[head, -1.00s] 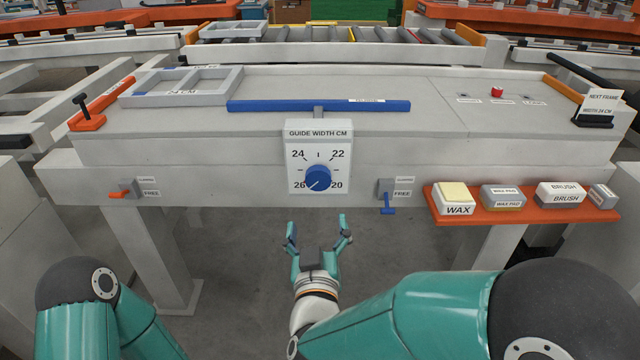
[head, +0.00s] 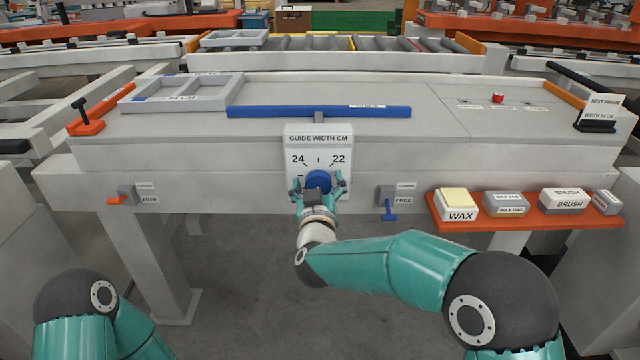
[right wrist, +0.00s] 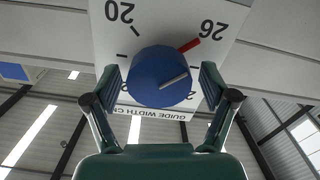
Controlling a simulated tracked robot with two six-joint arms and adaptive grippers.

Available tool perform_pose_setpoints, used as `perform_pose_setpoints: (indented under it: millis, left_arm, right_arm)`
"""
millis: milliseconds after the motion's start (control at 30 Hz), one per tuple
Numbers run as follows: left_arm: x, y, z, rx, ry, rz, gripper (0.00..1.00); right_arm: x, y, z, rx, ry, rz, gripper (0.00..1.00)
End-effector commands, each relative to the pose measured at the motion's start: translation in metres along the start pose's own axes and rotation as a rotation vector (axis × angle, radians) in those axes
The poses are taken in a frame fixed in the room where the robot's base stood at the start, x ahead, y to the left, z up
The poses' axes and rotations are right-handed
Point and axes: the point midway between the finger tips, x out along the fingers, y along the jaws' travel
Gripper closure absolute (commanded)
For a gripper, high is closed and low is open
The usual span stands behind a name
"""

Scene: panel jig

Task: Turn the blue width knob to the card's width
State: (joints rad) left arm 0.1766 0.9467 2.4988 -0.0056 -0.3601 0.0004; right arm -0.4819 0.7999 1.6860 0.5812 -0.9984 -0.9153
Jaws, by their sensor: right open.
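The blue width knob (head: 318,179) sits on the white guide-width dial plate (head: 318,139) on the front of the jig. It also shows in the right wrist view (right wrist: 158,77), where the dial appears upside down. Its white pointer line points right and slightly up there, below a red mark (right wrist: 189,45) by the 26. My right gripper (head: 318,186) is open, with one finger on each side of the knob; I cannot tell whether they touch it. The card (head: 604,106) at the far right seems to read width 24 cm. My left gripper is out of view.
A blue guide bar (head: 318,112) lies above the dial. A lever with a blue handle (head: 388,208) is right of it, an orange-handled lever (head: 125,197) left. An orange shelf (head: 470,222) holds wax and brush blocks. A grey frame (head: 180,92) lies on the table.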

Motion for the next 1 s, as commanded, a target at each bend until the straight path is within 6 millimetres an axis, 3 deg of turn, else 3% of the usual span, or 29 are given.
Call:
perform_pose_setpoints:
  millis: [233, 500, 600, 1000]
  left_arm:
    - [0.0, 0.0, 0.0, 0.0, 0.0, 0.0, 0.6]
    - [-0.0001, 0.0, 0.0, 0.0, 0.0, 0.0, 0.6]
    - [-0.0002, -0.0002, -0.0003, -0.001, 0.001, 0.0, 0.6]
    - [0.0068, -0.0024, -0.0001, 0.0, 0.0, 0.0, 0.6]
  right_arm:
    - [0.0003, 0.0003, 0.0002, 0.0, 0.0, 0.0, 0.19]
    - [0.0002, 0.0006, 0.0002, 0.0, 0.0, 0.001, 0.64]
    - [0.0002, 0.0064, 0.0014, 0.0, -0.001, 0.002, 0.76]
    - [0.0004, 0.0014, 0.0019, 0.074, 0.0, 0.004, 0.77]
